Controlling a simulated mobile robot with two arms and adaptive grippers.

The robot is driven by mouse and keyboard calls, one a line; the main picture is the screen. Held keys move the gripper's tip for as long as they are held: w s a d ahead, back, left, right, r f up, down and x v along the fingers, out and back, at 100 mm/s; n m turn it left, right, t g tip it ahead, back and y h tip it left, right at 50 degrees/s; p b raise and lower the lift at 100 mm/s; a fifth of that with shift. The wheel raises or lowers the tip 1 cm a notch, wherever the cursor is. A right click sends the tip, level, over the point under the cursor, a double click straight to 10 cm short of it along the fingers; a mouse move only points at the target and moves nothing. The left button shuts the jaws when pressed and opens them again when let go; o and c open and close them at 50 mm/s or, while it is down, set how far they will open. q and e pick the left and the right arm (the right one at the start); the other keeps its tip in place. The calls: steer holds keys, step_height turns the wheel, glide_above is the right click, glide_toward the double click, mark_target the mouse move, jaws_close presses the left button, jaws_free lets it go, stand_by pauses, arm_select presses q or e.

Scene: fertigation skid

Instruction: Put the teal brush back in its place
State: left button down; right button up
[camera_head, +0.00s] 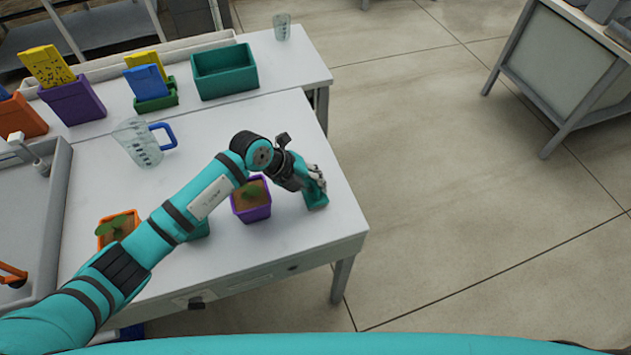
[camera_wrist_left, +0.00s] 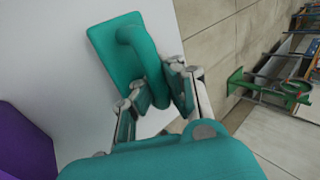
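The teal brush (camera_head: 317,201) is at the right edge of the white table, beside the purple pot with a seedling (camera_head: 252,212). In the left wrist view the brush (camera_wrist_left: 104,48) shows a flat teal base with a curved handle, against the white tabletop. My left gripper (camera_head: 317,180) is over the brush. In the left wrist view its fingers (camera_wrist_left: 157,88) are on both sides of the handle, and the handle seems to fill the gap between them. Whether the base touches the tabletop is hard to tell. My right gripper is not in view.
An orange pot with a seedling (camera_head: 120,222) and a clear jug with a blue handle (camera_head: 138,145) stand on the table (camera_head: 215,135). Behind are a teal bin (camera_head: 225,72), a purple holder (camera_head: 72,101) and a small beaker (camera_head: 282,27). Open floor lies right.

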arm_select(q)
steer(key=shift+f, duration=0.1)
steer(key=c, duration=1.5)
jaws_free()
steer(key=b+v, duration=0.1)
steer(key=v, duration=1.1)
